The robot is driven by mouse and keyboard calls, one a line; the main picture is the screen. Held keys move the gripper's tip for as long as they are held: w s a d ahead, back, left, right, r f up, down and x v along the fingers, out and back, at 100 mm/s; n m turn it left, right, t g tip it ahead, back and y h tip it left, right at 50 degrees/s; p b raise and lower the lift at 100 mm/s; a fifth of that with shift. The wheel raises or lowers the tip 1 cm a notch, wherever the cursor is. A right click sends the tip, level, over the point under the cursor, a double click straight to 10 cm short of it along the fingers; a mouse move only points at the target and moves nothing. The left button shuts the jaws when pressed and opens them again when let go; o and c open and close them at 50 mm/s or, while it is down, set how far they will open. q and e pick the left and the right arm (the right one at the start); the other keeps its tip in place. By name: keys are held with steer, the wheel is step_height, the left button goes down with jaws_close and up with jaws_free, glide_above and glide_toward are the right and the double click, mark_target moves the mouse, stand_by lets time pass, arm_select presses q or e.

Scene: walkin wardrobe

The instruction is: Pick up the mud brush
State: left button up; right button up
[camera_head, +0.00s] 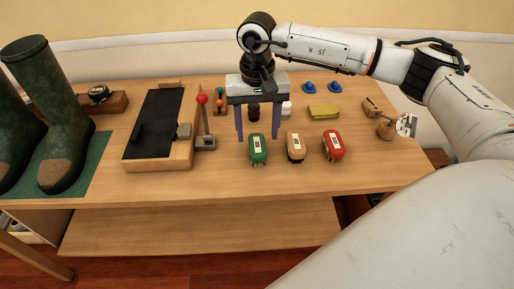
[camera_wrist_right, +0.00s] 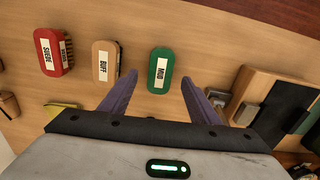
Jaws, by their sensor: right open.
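The mud brush is a green brush (camera_head: 258,149) with a white label; it lies on the wooden bench at the front, leftmost of three brushes in the head view. My left gripper is not in view.
A tan "BUFF" brush (camera_head: 296,147) and a red "SUEDE" brush (camera_head: 333,145) lie to the right. A black-topped board (camera_head: 158,125) and a red-knobbed lever (camera_head: 203,112) stand left. Green boots (camera_head: 60,130) are far left; a yellow cloth (camera_head: 323,111) lies behind.

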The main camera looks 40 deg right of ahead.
mark_target(257, 144)
steer(key=shift+f+p, duration=0.45)
steer(key=shift+f, duration=2.25)
steer(key=c, duration=1.2)
steer(key=shift+r+b, duration=0.45)
steer(key=shift+r, duration=4.65)
